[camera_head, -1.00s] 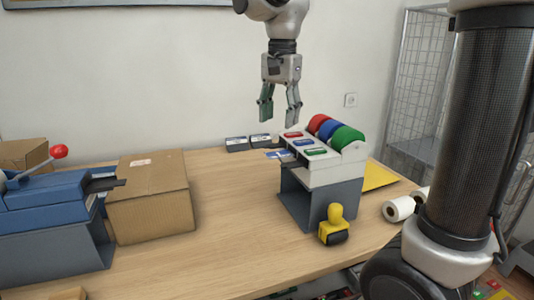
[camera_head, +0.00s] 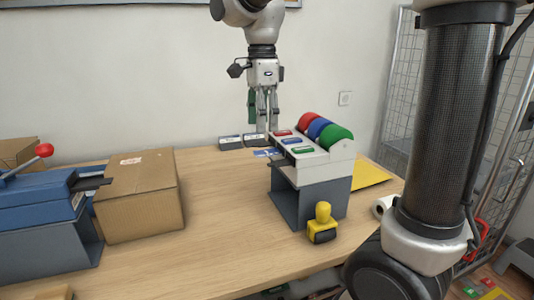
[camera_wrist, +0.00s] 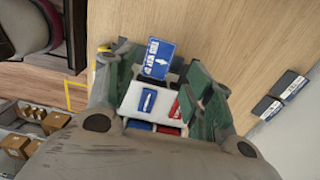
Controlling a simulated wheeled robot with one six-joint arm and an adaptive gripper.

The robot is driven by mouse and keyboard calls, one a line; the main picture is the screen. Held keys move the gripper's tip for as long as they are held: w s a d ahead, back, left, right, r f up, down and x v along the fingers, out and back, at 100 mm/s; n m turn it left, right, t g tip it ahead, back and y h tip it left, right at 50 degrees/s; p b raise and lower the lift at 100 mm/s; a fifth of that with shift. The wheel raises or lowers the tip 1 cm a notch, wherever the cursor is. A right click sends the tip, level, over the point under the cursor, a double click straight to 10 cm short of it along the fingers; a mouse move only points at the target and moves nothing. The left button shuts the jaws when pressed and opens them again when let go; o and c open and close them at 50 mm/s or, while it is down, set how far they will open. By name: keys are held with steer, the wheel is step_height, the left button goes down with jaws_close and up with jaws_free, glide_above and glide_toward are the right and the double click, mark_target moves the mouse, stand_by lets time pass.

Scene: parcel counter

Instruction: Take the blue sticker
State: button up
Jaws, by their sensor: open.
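The blue sticker (camera_head: 267,153), with white print, shows at the front-left edge of the label dispenser (camera_head: 320,172). In the wrist view the sticker (camera_wrist: 154,58) lies just beyond the dispenser's white top (camera_wrist: 132,97), between my fingertips in the picture. I cannot tell whether it touches the table. The dispenser has red, blue and green rolls and matching buttons; the blue button (camera_head: 292,141) is the middle one. My gripper (camera_head: 266,132) points down behind the dispenser in the head view, open and empty; its green-padded fingers also show in the wrist view (camera_wrist: 158,66).
A yellow-handled stamp (camera_head: 322,225) stands in front of the dispenser. A carton (camera_head: 140,195) and a blue press with a red knob (camera_head: 38,205) stand left. The middle of the counter is clear.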

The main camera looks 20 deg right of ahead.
mark_target(263, 153)
steer(key=shift+f, duration=3.85)
steer(key=c, duration=0.5)
